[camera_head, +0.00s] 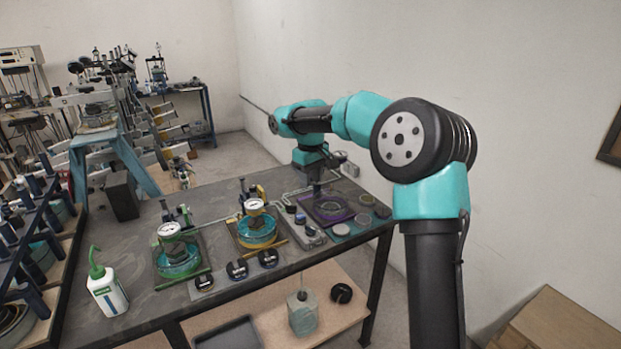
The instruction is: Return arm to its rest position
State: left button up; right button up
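My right arm (432,190), teal and black, comes in from the right and reaches over the far right part of the dark workbench (130,240). My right gripper (317,188) points down just above a purple-edged frame (330,211). It is too small to tell whether its fingers are open or touching anything. A yellow-edged frame (258,230) with a teal round part and a white dial stands in the middle of the bench. A similar green-edged frame (178,258) stands to its left. My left gripper is not in view.
A white bottle with a green spout (107,287) stands at the bench's front left. Black round parts (237,269) line the front edge, and small discs (364,220) lie at the right. Racks crowd the left.

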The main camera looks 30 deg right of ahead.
dwell(0.7)
